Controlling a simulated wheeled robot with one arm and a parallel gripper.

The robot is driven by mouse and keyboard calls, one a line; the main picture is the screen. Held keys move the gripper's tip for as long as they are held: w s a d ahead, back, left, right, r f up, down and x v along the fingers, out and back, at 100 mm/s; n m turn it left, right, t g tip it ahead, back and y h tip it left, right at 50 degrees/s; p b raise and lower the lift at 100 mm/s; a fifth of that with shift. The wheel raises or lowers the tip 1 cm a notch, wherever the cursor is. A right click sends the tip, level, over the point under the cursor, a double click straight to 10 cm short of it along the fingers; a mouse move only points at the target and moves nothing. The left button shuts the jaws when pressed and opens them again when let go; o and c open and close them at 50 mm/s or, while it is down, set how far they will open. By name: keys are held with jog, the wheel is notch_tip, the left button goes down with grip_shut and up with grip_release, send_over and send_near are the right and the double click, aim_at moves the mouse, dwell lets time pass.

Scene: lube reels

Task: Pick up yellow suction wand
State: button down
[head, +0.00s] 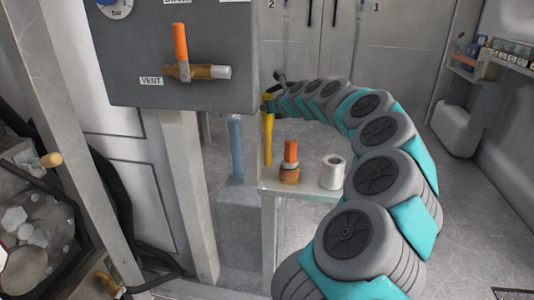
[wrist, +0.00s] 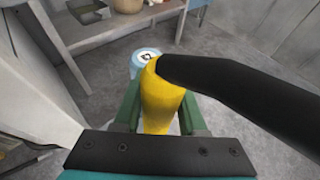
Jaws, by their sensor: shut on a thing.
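The yellow suction wand (wrist: 160,98) is upright between the green fingers of my gripper (wrist: 158,122) in the wrist view. A thick black hose joins its top and runs off to the right. My gripper is shut on the wand. In the head view, the wand (head: 268,140) shows as a thin yellow upright piece beside the grey panel post. My gripper (head: 268,103) is at the far end of my curved arm there, small and partly hidden by the panel. The wand's lower end is hidden in the wrist view.
A small metal table (head: 300,187) holds an orange-topped fitting (head: 290,163) and a white roll (head: 332,172). A blue cylinder (head: 236,147) stands left of the wand. A grey panel with an orange lever (head: 181,48) hangs close by. Open floor lies at right.

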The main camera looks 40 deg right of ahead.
jog(key=shift+r, duration=0.1)
notch_tip(320, 180, up, 10)
jog(key=p, duration=0.1)
dwell(0.6)
jog(key=shift+d, duration=0.1)
